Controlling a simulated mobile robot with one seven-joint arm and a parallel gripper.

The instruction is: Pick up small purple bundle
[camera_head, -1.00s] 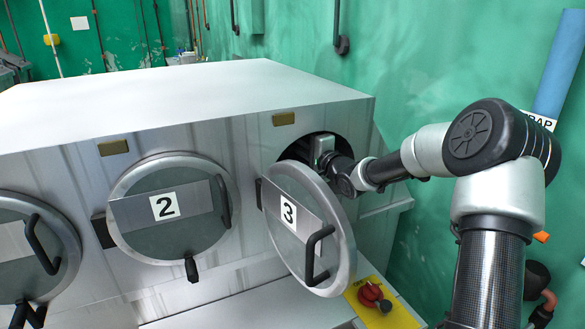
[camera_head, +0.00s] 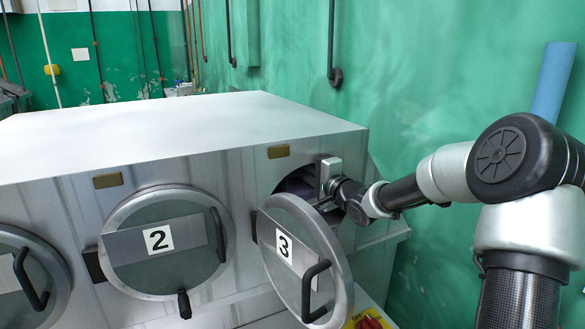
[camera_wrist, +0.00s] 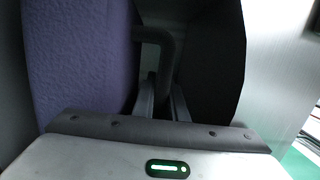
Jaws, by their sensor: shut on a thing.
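The small purple bundle (camera_wrist: 75,65) fills the left of the wrist view, close to my gripper. A grey loop (camera_wrist: 160,38) reaches from its side to between my fingertips. My gripper (camera_wrist: 162,100) is shut on this loop; the tips are in shadow. In the head view, my gripper (camera_head: 328,178) is at the open mouth of drum 3, behind its door. A dark purple patch of the bundle (camera_head: 297,185) shows inside the mouth. The open door and my wrist hide the rest of it.
The door of drum 3 (camera_head: 310,262) hangs open in front of the mouth, close below my wrist. The door of drum 2 (camera_head: 165,270) is shut. The green wall (camera_head: 440,60) stands at the right. The cabinet's white top (camera_head: 190,125) is clear.

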